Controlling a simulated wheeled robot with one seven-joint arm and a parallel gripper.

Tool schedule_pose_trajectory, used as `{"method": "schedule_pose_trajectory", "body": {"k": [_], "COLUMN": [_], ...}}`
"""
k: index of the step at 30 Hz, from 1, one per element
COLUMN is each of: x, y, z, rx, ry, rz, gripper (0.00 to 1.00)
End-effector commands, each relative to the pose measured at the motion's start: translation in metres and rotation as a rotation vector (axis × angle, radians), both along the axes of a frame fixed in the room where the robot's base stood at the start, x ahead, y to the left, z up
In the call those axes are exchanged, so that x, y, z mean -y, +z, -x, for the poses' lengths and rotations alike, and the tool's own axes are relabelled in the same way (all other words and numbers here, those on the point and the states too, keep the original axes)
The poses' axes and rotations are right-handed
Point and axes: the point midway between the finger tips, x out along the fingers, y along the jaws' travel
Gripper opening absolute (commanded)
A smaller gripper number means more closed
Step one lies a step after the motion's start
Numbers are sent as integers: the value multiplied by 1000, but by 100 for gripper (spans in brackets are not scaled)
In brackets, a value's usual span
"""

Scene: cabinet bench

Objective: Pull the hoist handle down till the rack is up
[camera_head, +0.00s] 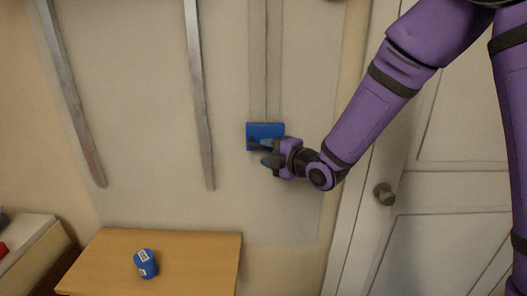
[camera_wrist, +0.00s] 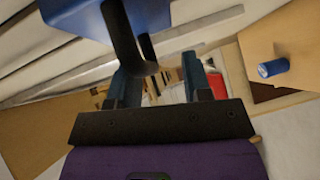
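The hoist handle's blue block (camera_head: 258,129) sits on a pale vertical track on the wall in the head view. In the wrist view the blue block (camera_wrist: 90,12) fills the top left, and a dark bar (camera_wrist: 122,38) runs from it down toward my fingers. My gripper (camera_head: 264,152) is at the block's lower edge; in the wrist view my gripper (camera_wrist: 160,82) has its two fingers apart. The bar's end lies close to the left finger; I cannot tell whether they touch. No rack can be clearly made out.
A wooden table (camera_head: 200,262) stands at lower left with a blue can (camera_head: 146,263) on it. Two metal rails (camera_head: 199,100) run down the wall to the left. A white door (camera_head: 440,190) with a round knob (camera_head: 384,194) is at right, behind my arm.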

Motion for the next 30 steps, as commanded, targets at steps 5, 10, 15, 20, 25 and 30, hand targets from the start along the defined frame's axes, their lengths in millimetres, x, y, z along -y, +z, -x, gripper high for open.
{"method": "schedule_pose_trajectory", "body": {"k": [5, 10, 15, 20, 25, 30], "x": [25, 44, 55, 58, 58, 62], "y": [4, 9, 11, 12, 12, 14], "z": [27, 46, 58, 61, 61, 61], "rx": [-3, -1, -1, -1, -1, -15], "ry": [-2, -2, -1, 0, 0, -16], "rz": [2, 1, 1, -1, 0, 3], "gripper": [42, 42, 42, 42, 42, 42]}}
